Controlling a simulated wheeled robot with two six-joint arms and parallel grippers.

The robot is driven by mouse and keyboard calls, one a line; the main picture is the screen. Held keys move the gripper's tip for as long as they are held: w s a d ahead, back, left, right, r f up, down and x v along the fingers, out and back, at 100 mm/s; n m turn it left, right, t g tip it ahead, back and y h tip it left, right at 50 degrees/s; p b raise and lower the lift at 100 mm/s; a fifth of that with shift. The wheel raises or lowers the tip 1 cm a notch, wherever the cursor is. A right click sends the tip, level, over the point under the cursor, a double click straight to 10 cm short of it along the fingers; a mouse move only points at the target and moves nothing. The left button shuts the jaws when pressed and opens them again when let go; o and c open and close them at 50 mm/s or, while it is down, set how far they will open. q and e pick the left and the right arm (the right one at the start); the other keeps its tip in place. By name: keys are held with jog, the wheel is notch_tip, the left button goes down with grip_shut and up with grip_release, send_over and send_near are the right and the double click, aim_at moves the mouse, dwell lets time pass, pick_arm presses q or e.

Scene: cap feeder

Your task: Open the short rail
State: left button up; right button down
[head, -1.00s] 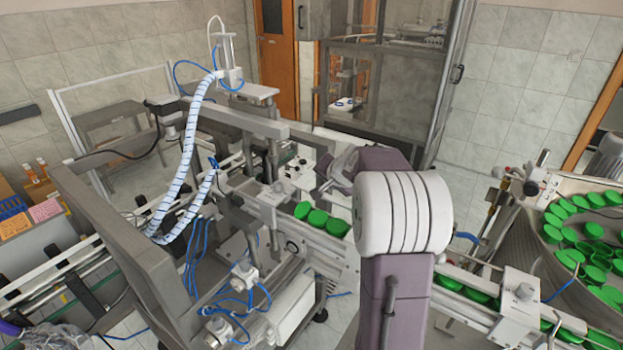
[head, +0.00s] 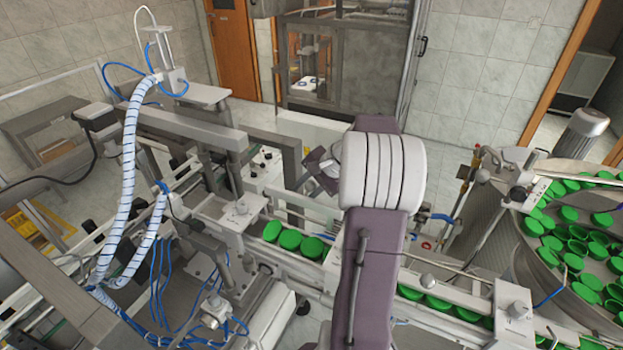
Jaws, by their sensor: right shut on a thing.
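My right arm reaches in from the bottom over the cap conveyor (head: 300,262). Its right gripper (head: 319,172) is beyond the white elbow, low over the far side of the conveyor. It is small and partly hidden by my arm. It is shut on the short rail (head: 297,205), a slim metal bar beside the cap lane; the contact itself is not clearly seen. Green caps (head: 290,240) lie in a row in the lane, and the row passes under my arm. My left gripper is not in view.
A round bowl feeder (head: 525,262) full of green caps stands at the right. A metal capping frame (head: 190,140) with blue hoses (head: 158,260) stands at the left. A glass-doored cabinet (head: 345,65) is behind. My arm covers the middle of the conveyor.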

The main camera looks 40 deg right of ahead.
jog(key=shift+a+f+y+p, duration=0.1)
jog(key=shift+a+y+p, duration=0.05)
jog(key=shift+y+p, duration=0.3)
dwell(0.3)
jog(key=c, duration=1.1)
grip_release()
jog(key=shift+a, duration=0.1)
jog(key=shift+s, duration=0.1)
